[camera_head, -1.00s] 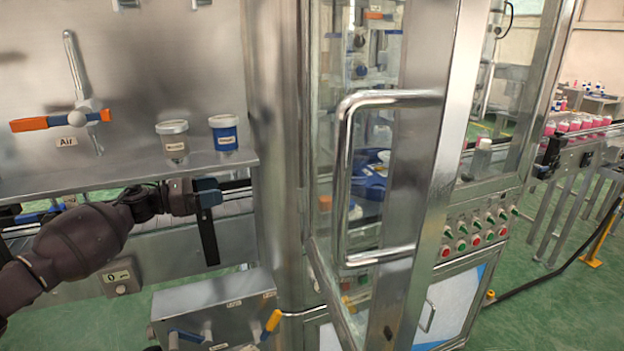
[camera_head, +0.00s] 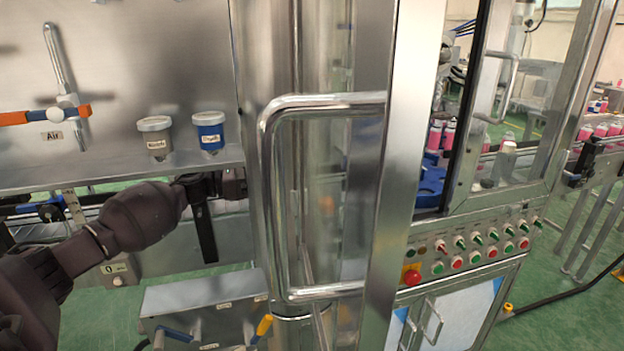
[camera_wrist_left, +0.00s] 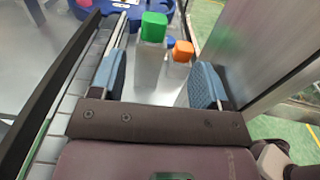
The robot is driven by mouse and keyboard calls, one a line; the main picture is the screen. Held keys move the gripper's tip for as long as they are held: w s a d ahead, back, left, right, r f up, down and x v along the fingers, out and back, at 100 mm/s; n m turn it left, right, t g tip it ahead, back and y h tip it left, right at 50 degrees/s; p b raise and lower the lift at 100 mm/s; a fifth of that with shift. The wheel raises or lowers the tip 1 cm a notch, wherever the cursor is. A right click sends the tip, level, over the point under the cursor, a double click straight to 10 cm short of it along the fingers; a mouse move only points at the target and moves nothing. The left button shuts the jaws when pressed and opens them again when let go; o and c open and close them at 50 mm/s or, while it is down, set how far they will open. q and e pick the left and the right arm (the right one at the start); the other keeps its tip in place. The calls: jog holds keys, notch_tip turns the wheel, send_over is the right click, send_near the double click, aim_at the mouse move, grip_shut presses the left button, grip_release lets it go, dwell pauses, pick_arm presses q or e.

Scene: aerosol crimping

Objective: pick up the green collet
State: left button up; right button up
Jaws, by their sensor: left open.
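The green collet (camera_wrist_left: 153,27) shows in the left wrist view as a green block on top of a pale metal post. It stands beyond my left gripper (camera_wrist_left: 158,65), roughly in line with the gap between the two blue fingers. The gripper is open and nothing is between its fingertips. An orange-topped piece (camera_wrist_left: 183,51) stands just right of the green one. In the head view my left arm comes in from the left, and its gripper is hidden behind the machine's metal frame. The green collet cannot be made out in that view. My right gripper is not in view.
A metal door frame with a large handle (camera_head: 268,195) stands close to my left arm. A conveyor edge (camera_wrist_left: 75,90) runs left of the gripper.

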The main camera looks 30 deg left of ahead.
pick_arm(q)
jog(key=shift+w+a+x, duration=0.1)
jog(key=shift+a+x, duration=0.05)
jog(key=shift+x, duration=2.3)
jog(key=shift+w+a+x, duration=0.15)
jog(key=shift+x, duration=2.25)
jog(key=shift+f, duration=0.15)
jog(key=shift+c, duration=0.3)
jog(key=c, duration=1)
